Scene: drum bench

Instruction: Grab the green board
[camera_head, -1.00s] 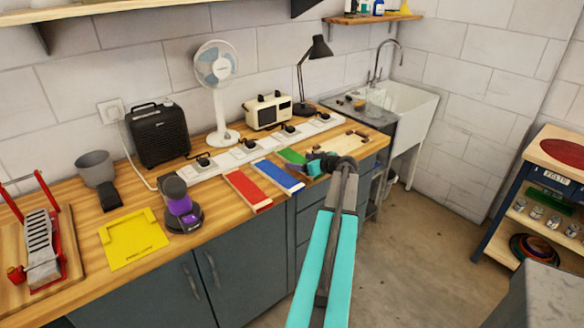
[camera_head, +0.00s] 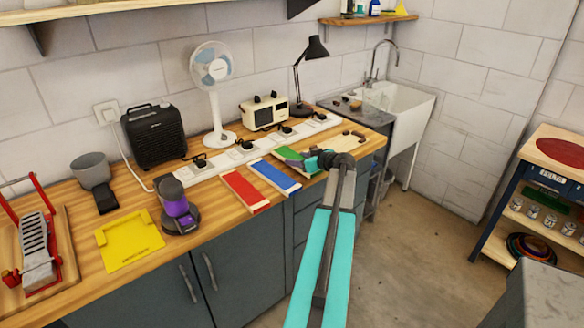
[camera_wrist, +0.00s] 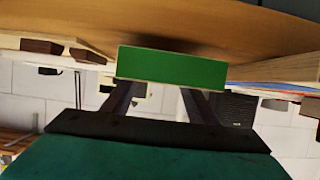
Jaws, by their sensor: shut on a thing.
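The green board (camera_head: 287,152) lies at the front of the wooden counter, right of the blue board (camera_head: 275,177). My gripper (camera_head: 303,161) is at the green board, reaching over the counter's front edge, and partly hides it. In the wrist view, the green board's end face (camera_wrist: 172,67) fills the middle, close against the counter surface. My gripper's two fingers (camera_wrist: 163,98) run to it, and the gripper is shut on it. I cannot tell if the board is clear of the counter.
A red board (camera_head: 245,191) lies left of the blue one. A white power strip (camera_head: 238,153) with plugs runs behind the boards. A pale wooden board (camera_head: 350,140) is to the right. A purple and grey device (camera_head: 176,208) stands left.

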